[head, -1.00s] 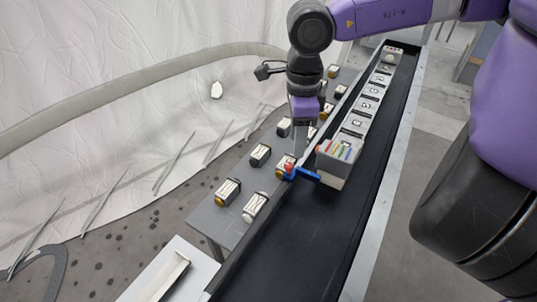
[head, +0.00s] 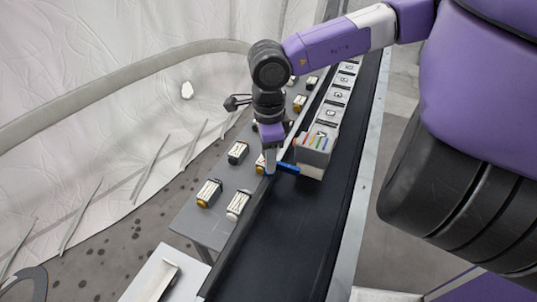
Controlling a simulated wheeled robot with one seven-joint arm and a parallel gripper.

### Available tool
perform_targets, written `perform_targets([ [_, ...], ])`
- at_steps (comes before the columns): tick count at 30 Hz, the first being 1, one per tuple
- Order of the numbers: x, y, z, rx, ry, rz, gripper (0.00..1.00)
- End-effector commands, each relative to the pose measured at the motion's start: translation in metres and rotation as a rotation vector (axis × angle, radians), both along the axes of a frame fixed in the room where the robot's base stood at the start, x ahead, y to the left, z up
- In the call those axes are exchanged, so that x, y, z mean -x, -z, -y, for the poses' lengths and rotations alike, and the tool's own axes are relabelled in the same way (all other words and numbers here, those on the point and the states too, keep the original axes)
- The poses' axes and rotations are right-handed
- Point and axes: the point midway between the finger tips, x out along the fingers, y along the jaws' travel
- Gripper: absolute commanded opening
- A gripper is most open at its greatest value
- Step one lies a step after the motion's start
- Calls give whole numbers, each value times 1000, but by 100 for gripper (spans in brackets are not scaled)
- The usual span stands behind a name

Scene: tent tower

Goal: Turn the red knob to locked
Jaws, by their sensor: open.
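The red knob is hidden behind my fingers in the head view; I cannot make out its setting. A blue bar (head: 287,168) sticks out to the right from the knob's place, on the near left rim of the long dark trough. My gripper (head: 270,168) points down at the left end of this bar, with its fingers open. I cannot tell whether the fingers touch the knob.
Several small blocks, one a white block (head: 238,205), lie on the grey table (head: 205,228) to the left. The near trough is clear.

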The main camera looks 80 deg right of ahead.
Motion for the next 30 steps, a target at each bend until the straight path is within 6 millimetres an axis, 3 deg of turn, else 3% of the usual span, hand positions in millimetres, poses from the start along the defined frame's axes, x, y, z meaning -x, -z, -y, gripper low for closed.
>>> perform_targets([
  [3,0,0,0,0,0,0,40],
  [9,0,0,0,0,0,0,1],
  [20,0,2,0,1,29,0,0],
  [30,0,7,1,4,228,-1,0],
])
